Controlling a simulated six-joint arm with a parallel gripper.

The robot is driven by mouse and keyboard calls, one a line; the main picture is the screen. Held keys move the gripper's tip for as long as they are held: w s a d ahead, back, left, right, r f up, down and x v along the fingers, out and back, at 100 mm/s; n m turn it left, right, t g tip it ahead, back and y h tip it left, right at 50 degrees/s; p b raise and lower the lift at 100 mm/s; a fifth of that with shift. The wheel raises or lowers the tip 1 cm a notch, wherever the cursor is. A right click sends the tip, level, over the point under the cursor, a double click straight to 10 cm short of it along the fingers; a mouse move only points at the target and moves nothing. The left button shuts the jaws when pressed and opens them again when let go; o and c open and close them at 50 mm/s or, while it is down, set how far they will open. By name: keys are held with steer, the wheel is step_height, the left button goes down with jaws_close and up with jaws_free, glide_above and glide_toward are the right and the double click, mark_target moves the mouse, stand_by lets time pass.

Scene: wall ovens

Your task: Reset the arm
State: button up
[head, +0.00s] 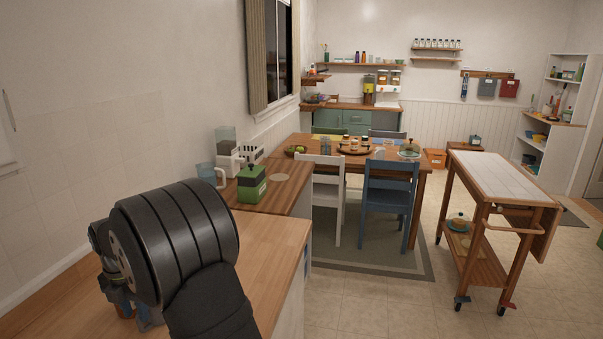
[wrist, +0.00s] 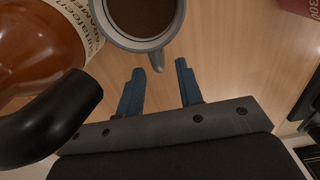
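My gripper (wrist: 160,68) is open in the wrist view, its two blue fingers apart over the wooden counter (wrist: 225,60). A grey mug (wrist: 176,30) with dark brown liquid is just beyond the fingertips. Its handle points toward the gap between them; I cannot tell whether it touches a finger. In the head view, my dark arm (head: 175,240) is folded over the near counter (head: 265,250) at the lower left and hides most of the gripper and what is under it.
A red box (wrist: 300,6) is at the upper right. A green canister (head: 252,184) stands farther along the counter. The wall is at left.

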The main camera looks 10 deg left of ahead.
step_height(320, 180, down, 5)
steer(key=shift+f, duration=0.2)
steer(key=shift+r, duration=1.55)
